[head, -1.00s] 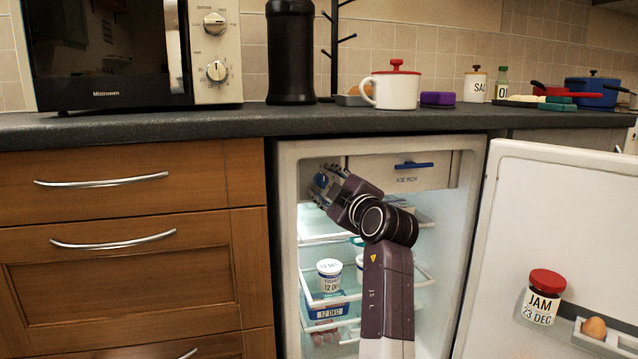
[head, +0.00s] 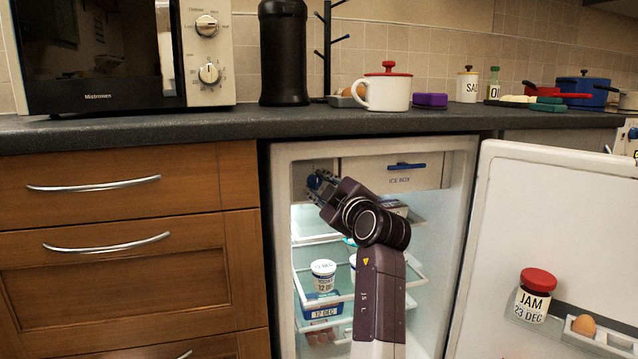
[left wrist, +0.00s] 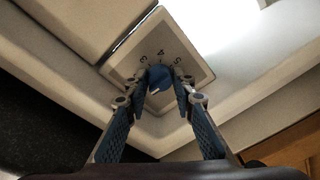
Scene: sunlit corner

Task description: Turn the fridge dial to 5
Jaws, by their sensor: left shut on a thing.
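The fridge dial (left wrist: 160,77) is a blue knob on a pale square plate (left wrist: 188,50) in the left wrist view. The numbers 3, 4 and 5 show around its far side, and the 4 is straight above the knob. The knob's white mark is partly visible; I cannot tell which number it is set to. My left gripper (left wrist: 161,85) is shut on the dial, one finger on each side. In the head view my left gripper (head: 319,186) is at the upper left inside the open fridge (head: 281,240), and mostly hides the dial. My right gripper is not in view.
The ice box (head: 395,171) is right of my left gripper. Shelves with yogurt (head: 323,276) and other food lie below. The open fridge door (head: 560,220) on the right holds a jam jar (head: 533,296) and an egg. Wooden drawers (head: 120,260) stand on the left.

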